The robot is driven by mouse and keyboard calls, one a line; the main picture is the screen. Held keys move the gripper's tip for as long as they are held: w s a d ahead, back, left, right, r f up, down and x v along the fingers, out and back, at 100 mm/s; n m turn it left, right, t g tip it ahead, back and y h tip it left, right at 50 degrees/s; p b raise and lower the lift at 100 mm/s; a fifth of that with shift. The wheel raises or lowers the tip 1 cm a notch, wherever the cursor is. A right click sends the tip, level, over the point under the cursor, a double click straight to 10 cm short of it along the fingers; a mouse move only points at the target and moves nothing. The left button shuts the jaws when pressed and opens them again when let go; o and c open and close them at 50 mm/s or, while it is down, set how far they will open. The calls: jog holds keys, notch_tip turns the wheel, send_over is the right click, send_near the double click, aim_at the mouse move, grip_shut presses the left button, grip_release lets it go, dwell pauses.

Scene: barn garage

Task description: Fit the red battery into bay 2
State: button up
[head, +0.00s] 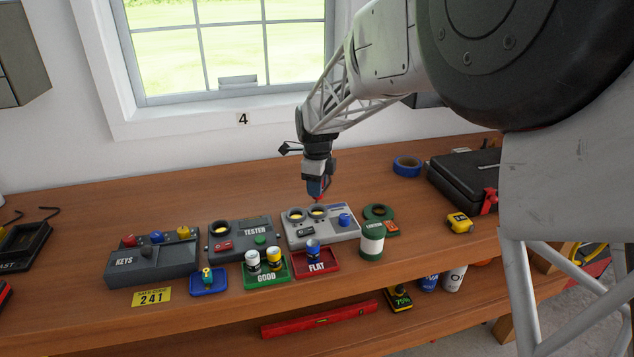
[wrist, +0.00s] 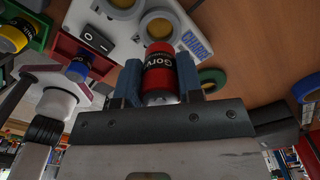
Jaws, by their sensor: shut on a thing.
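In the head view only a little red of the battery (head: 318,199) shows below the jaws. The battery is just above the right-hand bay (head: 318,211). In the wrist view the battery's far end lies close to a bay (wrist: 160,23), and the other bay (wrist: 122,4) is up and left.
A tester (head: 240,258) and a KEYS box (head: 150,268) stand left. The green GOOD tray (head: 268,282) and red FLAT tray (head: 318,268) hold batteries in front. The bench behind the charger is clear.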

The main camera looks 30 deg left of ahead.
send_over(317, 213)
jog(key=shift+f, duration=2.2)
jog(key=shift+f, duration=0.6)
jog(key=o, duration=0.7)
jog(key=shift+r, duration=0.15)
jog(key=shift+r, duration=5.3)
